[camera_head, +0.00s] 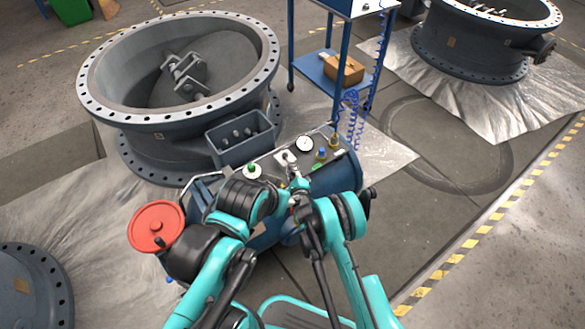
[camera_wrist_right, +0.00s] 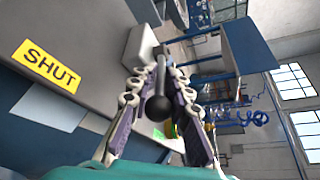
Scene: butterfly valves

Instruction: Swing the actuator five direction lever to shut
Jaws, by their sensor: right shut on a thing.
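The direction lever ends in a black ball knob (camera_wrist_right: 158,107), seen in the right wrist view between the two fingers of my right gripper (camera_wrist_right: 160,85). The fingers are shut on it. A yellow SHUT label (camera_wrist_right: 47,66) is on the grey surface to the left. In the head view my right gripper (camera_head: 296,188) is small and partly hidden by my arms, at the near side of the blue actuator (camera_head: 335,176). The knob cannot be made out there. My left gripper is not discernible behind my arm links.
A large flanged valve body (camera_head: 112,122) stands behind the actuator. A red handwheel (camera_head: 157,227) is at its left end. A gauge (camera_head: 304,144) and small fittings sit on top. A blue cart (camera_head: 318,72) with a box (camera_head: 343,70) is behind. Open floor lies to the right.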

